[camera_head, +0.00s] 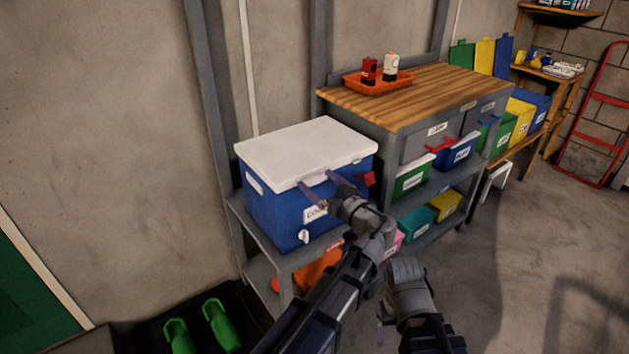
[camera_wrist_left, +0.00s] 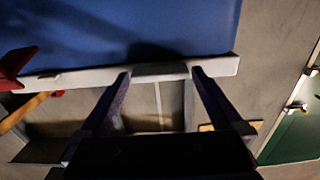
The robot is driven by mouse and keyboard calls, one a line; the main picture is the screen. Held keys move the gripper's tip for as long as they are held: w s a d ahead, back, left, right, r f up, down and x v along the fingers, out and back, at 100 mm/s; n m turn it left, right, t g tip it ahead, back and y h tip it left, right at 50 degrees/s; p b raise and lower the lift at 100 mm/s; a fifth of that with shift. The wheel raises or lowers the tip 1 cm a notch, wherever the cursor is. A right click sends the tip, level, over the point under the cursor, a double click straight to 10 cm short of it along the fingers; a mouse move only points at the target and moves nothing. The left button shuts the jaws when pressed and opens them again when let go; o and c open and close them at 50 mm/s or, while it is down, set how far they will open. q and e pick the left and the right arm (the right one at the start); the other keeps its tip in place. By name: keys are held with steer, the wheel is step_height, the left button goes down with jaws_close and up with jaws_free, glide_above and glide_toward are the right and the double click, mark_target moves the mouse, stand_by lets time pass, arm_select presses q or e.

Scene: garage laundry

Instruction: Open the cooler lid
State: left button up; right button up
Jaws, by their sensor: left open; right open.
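The cooler is a blue box (camera_head: 275,212) with a white lid (camera_head: 305,148), standing on a grey shelf unit against the wall. The lid lies flat and shut on the box. My left gripper (camera_head: 318,181) is open at the front edge of the lid, by its protruding lip. In the left wrist view, the open fingers of my left gripper (camera_wrist_left: 161,73) sit on either side of the lip on the white lid edge (camera_wrist_left: 85,77), with the blue body (camera_wrist_left: 120,30) beyond. Whether they touch is unclear. My right gripper (camera_head: 382,322) is low, away from the cooler, partly hidden by its arm.
A wooden-topped workbench (camera_head: 440,90) with an orange tray (camera_head: 352,83) holding bottles stands right of the cooler. Labelled bins (camera_head: 412,178) fill its shelves. Green boots (camera_head: 220,325) stand on a dark mat at lower left. The floor at right (camera_head: 520,240) is clear.

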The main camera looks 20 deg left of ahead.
arm_select(q)
jaws_close()
stand_by(0.8)
